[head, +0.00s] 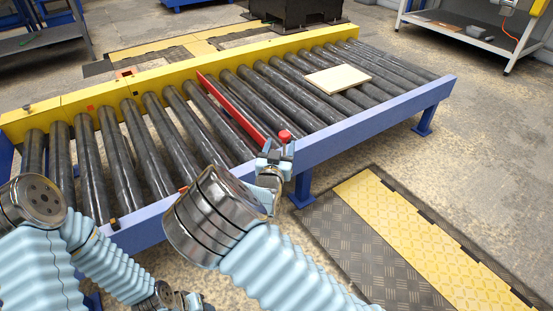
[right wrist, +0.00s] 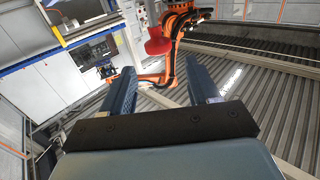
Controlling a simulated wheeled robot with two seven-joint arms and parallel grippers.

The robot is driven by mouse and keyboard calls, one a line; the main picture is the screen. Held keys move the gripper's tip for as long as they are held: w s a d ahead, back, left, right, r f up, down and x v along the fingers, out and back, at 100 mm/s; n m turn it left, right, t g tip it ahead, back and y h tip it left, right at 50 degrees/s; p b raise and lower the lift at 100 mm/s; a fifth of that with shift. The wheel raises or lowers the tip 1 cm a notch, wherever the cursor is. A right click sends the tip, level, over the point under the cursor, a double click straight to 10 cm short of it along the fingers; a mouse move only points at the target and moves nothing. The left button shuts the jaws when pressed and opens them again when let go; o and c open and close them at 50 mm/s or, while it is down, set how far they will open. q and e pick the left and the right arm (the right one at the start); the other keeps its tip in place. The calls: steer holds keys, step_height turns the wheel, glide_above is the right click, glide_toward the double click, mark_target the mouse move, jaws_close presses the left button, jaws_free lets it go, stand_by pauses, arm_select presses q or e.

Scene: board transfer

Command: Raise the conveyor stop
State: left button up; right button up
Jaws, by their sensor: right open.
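The conveyor stop is a long red bar (head: 235,108) running across the rollers from the yellow rail towards the blue front rail. A red knob (head: 285,135) shows at its near end, and a red shape (right wrist: 158,45) shows ahead, between my fingers, in the right wrist view. My right gripper (head: 276,152) is open and empty, just at the near side of the knob; I cannot tell whether it touches. A pale board (head: 337,78) lies flat on the rollers to the right of the stop. My left gripper (head: 182,299) is low at the bottom edge, its fingers unclear.
The conveyor's blue front rail (head: 370,132) lies close to my right gripper. The yellow rail (head: 150,75) runs along the far side. A yellow and dark floor plate (head: 400,225) lies on the right. A shelf rack (head: 470,35) stands at the far right.

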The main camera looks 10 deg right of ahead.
steer(key=v, duration=0.6)
steer(key=shift+s, duration=0.25)
steer(key=s+d+f+n+g+y+p, duration=0.1)
steer(key=s+d+f+g+y, duration=0.2)
steer(key=f, duration=0.4)
steer(key=s+f+g+p, duration=0.1)
steer(key=s+f+g, duration=0.35)
steer(key=f, duration=0.25)
steer(key=s+d+f+n+g+y+p, duration=0.1)
steer(key=s+d+f+g+y+p, duration=0.2)
steer(key=f, duration=0.5)
steer(key=s+a+g+y, duration=0.2)
steer(key=s+a+y, duration=0.1)
steer(key=s, duration=0.4)
steer(key=s+a+n+g+y, duration=0.1)
steer(key=s+a+g+y, duration=0.1)
steer(key=s+a, duration=0.3)
steer(key=s+g+p, duration=0.1)
steer(key=s, duration=0.2)
steer(key=shift+a+f+y, duration=0.3)
steer(key=shift+y, duration=0.1)
